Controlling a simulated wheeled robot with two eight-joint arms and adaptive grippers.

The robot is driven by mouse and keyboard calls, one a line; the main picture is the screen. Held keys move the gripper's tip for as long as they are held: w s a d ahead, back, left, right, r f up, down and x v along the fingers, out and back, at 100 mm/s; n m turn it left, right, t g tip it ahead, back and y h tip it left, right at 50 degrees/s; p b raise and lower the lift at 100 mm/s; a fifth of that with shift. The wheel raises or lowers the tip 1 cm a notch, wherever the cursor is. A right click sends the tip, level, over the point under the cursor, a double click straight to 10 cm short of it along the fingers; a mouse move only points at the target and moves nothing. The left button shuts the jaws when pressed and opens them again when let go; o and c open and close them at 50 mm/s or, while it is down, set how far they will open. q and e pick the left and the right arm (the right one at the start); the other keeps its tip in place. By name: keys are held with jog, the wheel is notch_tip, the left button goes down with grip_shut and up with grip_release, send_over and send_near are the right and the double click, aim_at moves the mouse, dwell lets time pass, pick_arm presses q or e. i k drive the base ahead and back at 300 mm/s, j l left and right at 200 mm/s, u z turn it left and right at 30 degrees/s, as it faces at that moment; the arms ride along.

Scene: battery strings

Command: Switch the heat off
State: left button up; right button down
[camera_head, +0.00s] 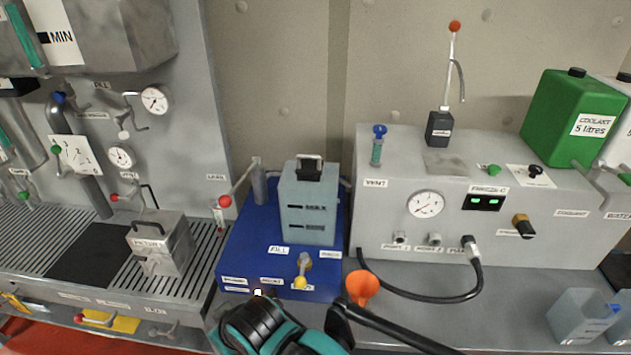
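A blue base unit (232,262) stands at the centre and carries a grey-blue tank (307,212) with a black handle. Small labels and a yellow-tipped valve (301,272) are on its front. A small dark control with a pale tip (259,293) shows at its lower front edge; I cannot read which label marks the heat. One of my arms, black and teal, seems to be my right; its gripper (268,312) is at the bottom centre, close to that control. Its fingertips are not clear, and I cannot tell whether it touches. My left gripper is not seen.
An orange funnel (362,287) stands just right of my arm. A black hose (425,298) loops from the grey console (375,240). A metal box (160,243) sits on the grating at left. A clear container (582,316) stands at lower right.

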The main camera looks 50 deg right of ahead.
aim_at(272, 294)
jog(key=z, duration=1.7)
